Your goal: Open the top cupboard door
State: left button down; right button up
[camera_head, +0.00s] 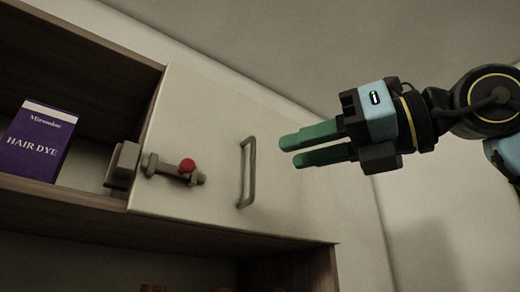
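The top cupboard door (215,140) is a pale flat panel and looks closed. A grey bar handle (247,172) stands upright on it, right of its middle. A grey metal latch with a red knob (187,166) sits at the door's left side, beside a grey block (122,166) at the frame edge. My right gripper (289,152) comes in from the right with two green fingers pointing left toward the handle. The fingers are a little apart with nothing between them, and they do not touch the handle. My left gripper is not in view.
An open shelf (95,197) lies left of the door and holds a purple hair dye box (38,142). A lower compartment below shows small reddish items (153,288) at the bottom edge. The wall right of the cupboard is bare.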

aim_at(260, 152)
jog(key=s+d+r+m+t+h, duration=0.1)
jog(key=s+d+r+t+h, duration=0.1)
jog(key=d+r+t, duration=0.15)
jog(key=shift+g+h, duration=0.25)
jog(key=shift+h, duration=0.05)
jog(key=p+x, duration=0.4)
jog(key=x, duration=0.9)
jog(key=shift+w, duration=0.1)
grip_shut()
